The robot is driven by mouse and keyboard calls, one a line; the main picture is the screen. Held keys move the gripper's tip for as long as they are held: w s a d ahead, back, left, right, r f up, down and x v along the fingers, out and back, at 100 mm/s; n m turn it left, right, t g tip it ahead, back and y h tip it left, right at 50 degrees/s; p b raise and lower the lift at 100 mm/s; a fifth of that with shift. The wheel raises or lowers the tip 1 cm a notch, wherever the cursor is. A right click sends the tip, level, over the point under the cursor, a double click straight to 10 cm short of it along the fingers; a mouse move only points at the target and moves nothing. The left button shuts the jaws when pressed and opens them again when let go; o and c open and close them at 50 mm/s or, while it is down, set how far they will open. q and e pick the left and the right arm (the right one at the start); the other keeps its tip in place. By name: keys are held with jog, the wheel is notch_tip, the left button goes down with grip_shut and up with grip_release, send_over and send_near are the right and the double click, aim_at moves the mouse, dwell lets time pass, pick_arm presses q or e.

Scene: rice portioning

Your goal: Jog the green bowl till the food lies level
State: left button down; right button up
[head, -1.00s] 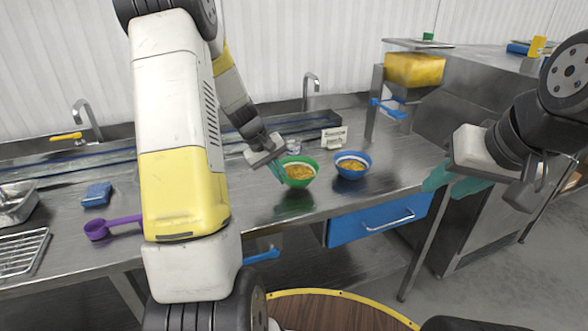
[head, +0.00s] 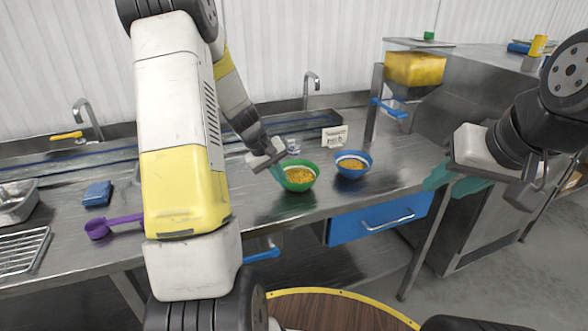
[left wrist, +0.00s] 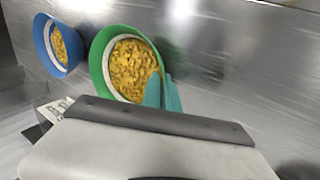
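The green bowl (head: 298,187) stands near the front of the steel counter, with yellow-orange grains (head: 298,175) inside. In the left wrist view the grains (left wrist: 130,68) lie toward the lower side and a white band of the inner wall shows on the left. My left gripper (head: 276,173) is at the bowl's left rim. In the left wrist view its two teal fingers (left wrist: 163,94) straddle the rim close together, one inside and one outside. My right gripper (head: 455,184) hangs empty at the right, away from the bowls, its teal fingers apart.
A blue bowl (head: 352,171) with similar food stands just right of the green bowl. A small white sign (head: 334,137) stands behind. A purple scoop (head: 98,229) and blue sponge (head: 97,194) lie left. A yellow-filled dispenser (head: 414,69) is at back right.

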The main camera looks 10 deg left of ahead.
pick_arm(q)
jog(key=shift+f, duration=0.3)
jog(key=c, duration=1.6)
grip_release()
jog(key=shift+o, duration=0.2)
jog(key=v, duration=0.7)
jog(key=s+d+r+m+t+y, duration=0.1)
jog(key=s+d+r+m, duration=0.4)
jog(key=s+r, duration=0.65)
jog(key=s+d+r+m+t, duration=0.1)
jog(key=s+d+r, duration=0.1)
jog(key=s, duration=0.4)
jog(key=s+d+r+m+t+y, duration=0.1)
jog(key=s+d+r, duration=0.1)
jog(key=s, duration=0.4)
jog(key=shift+s+d+r, duration=0.2)
jog(key=shift+d+r, duration=0.05)
jog(key=shift+r, duration=0.45)
